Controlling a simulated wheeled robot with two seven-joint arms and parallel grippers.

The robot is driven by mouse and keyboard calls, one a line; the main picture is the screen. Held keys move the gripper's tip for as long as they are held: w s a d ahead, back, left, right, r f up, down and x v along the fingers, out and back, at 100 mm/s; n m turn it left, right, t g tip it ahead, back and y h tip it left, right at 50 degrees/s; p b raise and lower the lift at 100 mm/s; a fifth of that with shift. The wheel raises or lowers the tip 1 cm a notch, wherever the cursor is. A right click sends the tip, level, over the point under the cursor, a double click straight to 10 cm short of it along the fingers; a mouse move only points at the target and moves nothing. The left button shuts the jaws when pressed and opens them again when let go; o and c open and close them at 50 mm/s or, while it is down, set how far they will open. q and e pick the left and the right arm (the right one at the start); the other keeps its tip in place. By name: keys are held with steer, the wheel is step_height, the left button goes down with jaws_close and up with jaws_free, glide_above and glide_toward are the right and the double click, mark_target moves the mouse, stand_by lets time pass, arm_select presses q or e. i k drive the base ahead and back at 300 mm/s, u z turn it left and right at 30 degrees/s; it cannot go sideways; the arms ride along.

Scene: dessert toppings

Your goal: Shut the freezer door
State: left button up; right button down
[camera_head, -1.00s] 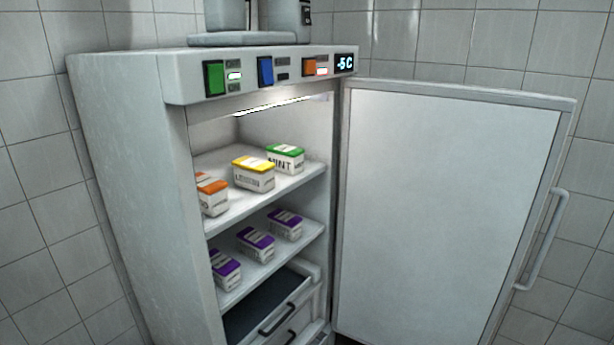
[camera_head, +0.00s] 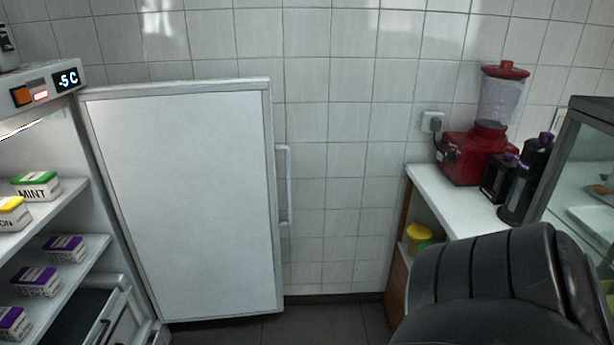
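The freezer (camera_head: 52,97) stands at the left edge of the head view, cut off by the frame. Its door (camera_head: 185,200) is wide open, swung out to the right with its white inner face showing. The door's handle (camera_head: 286,185) is on the door's right edge. Neither gripper is in view. A black padded part of my own body fills the lower right.
Tubs such as the mint tub (camera_head: 37,186) stand on the freezer shelves. A white counter (camera_head: 455,205) at right carries a red blender (camera_head: 485,140) and dark bottles. A glass case (camera_head: 590,160) is at the far right. The dark floor (camera_head: 310,325) before the door is clear.

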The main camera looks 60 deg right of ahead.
mark_target(187, 168)
steer(key=z, duration=2.25)
steer(key=i, duration=1)
steer(key=u, duration=0.2)
